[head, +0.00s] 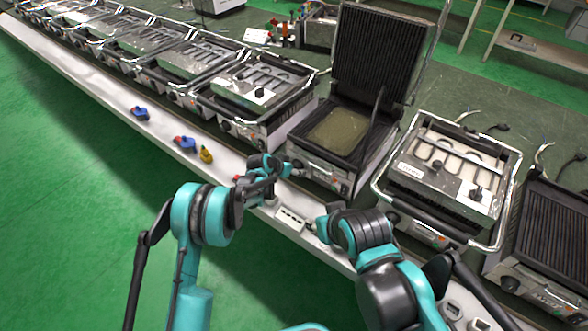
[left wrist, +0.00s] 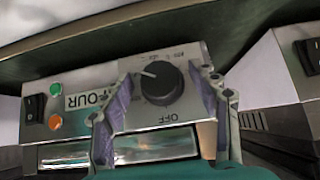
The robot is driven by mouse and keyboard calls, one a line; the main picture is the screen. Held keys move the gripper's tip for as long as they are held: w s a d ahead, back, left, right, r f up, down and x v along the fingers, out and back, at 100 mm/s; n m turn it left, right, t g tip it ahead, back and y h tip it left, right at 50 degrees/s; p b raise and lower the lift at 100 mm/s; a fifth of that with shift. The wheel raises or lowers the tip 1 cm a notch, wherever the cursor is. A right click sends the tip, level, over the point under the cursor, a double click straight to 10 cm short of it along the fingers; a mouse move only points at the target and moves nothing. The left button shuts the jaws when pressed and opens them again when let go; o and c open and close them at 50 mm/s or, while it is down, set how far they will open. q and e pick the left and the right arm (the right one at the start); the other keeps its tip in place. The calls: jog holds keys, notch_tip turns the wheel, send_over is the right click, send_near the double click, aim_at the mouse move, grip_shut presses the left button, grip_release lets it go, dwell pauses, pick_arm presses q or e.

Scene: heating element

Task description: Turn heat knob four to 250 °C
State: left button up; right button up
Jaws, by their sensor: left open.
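The heat knob (left wrist: 158,83) is a round black dial on the metal front panel labelled FOUR (left wrist: 88,98) in the left wrist view. Its white mark points to the upper left, and OFF is printed on the panel below it. My left gripper (left wrist: 162,108) is open, with one finger on each side of the knob; contact is not clear. In the head view my left gripper (head: 286,167) is at the front of the open-lidded grill (head: 322,170), and the knob cannot be made out there. My right arm shows in the head view, but its gripper cannot be made out.
A black switch (left wrist: 33,108) and green and orange lights (left wrist: 56,104) sit left of the knob. Another heater (head: 450,175) stands to the right, several more in a row to the left. Blue clamps (head: 185,143) and a yellow piece (head: 206,155) lie on the bench edge.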

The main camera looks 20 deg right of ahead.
pick_arm(q)
jog(key=c, duration=1.2)
jog(key=shift+o, duration=0.2)
jog(key=shift+s, duration=0.1)
jog(key=m+t+y, duration=0.2)
jog(key=t, duration=0.1)
jog(key=shift+s+d, duration=0.15)
jog(key=shift+d, duration=0.05)
jog(key=m+t, duration=0.1)
jog(key=m+t+y, duration=0.1)
jog(key=t, duration=0.1)
jog(key=shift+s+d+f+y, duration=0.1)
jog(key=shift+f+y, duration=0.05)
jog(key=shift+y, duration=0.15)
jog(key=m+t+y, duration=0.1)
jog(key=m+t, duration=0.1)
jog(key=t, duration=0.1)
jog(key=shift+f, duration=0.2)
jog(key=shift+f+m+t, duration=0.1)
jog(key=shift+m+t, duration=1.3)
jog(key=shift+t, duration=0.1)
